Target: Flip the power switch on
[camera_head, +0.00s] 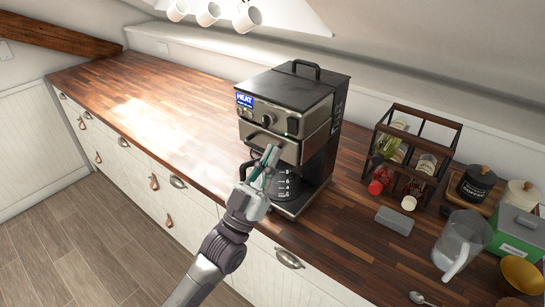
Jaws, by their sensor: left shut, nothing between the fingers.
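A black and steel coffee machine (286,114) with a blue HEAT label (244,100) stands on the wooden counter. Its front panel has a knob and small controls, and a small green spot (287,134) shows at the panel's right. I cannot tell which control is the power switch or how it is set. A glass carafe (287,186) sits in the lower bay. My left gripper (268,160) is shut and empty, in front of the machine just below the front panel, partly hiding the carafe. I cannot tell if it touches the machine. My right gripper is not in view.
A dark rack (452,126) with bottles and jars stands right of the machine. A grey block (395,221), a clear pitcher (461,243), a black canister (476,184) and a green box (517,231) crowd the right. The counter (150,98) left of the machine is clear. White mugs (247,17) hang above.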

